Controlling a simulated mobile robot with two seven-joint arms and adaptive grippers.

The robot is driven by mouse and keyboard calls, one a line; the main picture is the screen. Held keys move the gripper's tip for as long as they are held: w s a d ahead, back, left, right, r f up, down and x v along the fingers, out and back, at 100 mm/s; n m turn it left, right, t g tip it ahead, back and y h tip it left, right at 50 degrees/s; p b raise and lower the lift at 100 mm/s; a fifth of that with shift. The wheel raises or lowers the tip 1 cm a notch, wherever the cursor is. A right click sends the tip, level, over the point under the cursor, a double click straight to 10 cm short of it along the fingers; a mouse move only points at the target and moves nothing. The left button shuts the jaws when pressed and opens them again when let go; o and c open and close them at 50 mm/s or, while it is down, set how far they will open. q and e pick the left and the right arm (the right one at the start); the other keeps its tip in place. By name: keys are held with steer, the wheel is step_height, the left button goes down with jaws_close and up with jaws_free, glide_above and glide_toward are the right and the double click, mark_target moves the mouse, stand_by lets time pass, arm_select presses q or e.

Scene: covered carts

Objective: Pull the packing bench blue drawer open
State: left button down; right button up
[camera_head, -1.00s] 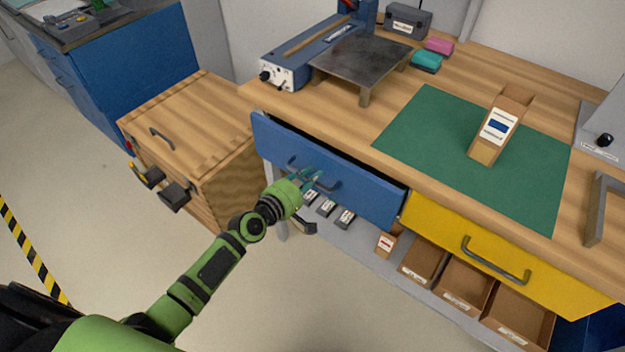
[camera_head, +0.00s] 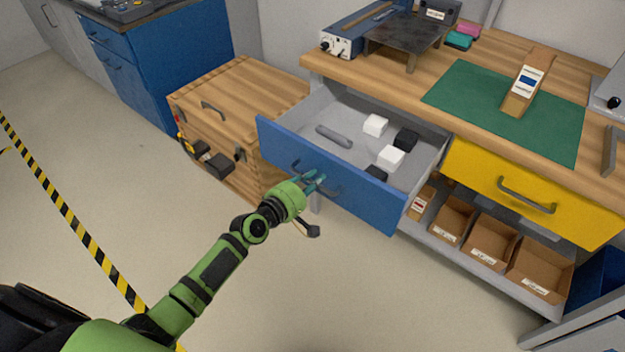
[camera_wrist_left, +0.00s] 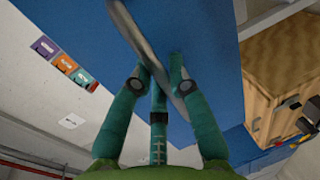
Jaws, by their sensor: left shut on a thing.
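The blue drawer (camera_head: 345,188) of the packing bench stands well out from the bench. Inside it lie white blocks, dark blocks and a grey rod. Its front and grey bar handle also fill the upper middle of the left wrist view. My left gripper (camera_head: 317,181) is at the blue drawer's handle (camera_head: 326,190), with its teal fingers closed around the bar. In the left wrist view the fingers (camera_wrist_left: 163,85) cross the handle bar (camera_wrist_left: 150,50). My right gripper is not in view.
A yellow drawer (camera_head: 570,207) beside it is shut. Open cardboard bins (camera_head: 490,247) stand on the shelf below. A wooden cabinet (camera_head: 255,95) stands close on the left. The bench top carries a green mat (camera_head: 540,130) and a brown box (camera_head: 523,95). The floor in front is clear.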

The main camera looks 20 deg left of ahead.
arm_select(q)
steer(key=shift+s+a, duration=0.1)
steer(key=shift+s, duration=0.15)
steer(key=shift+w, duration=0.15)
steer(key=c, duration=1.2)
jaws_free()
steer(key=shift+o, duration=0.2)
steer(key=v, duration=1.2)
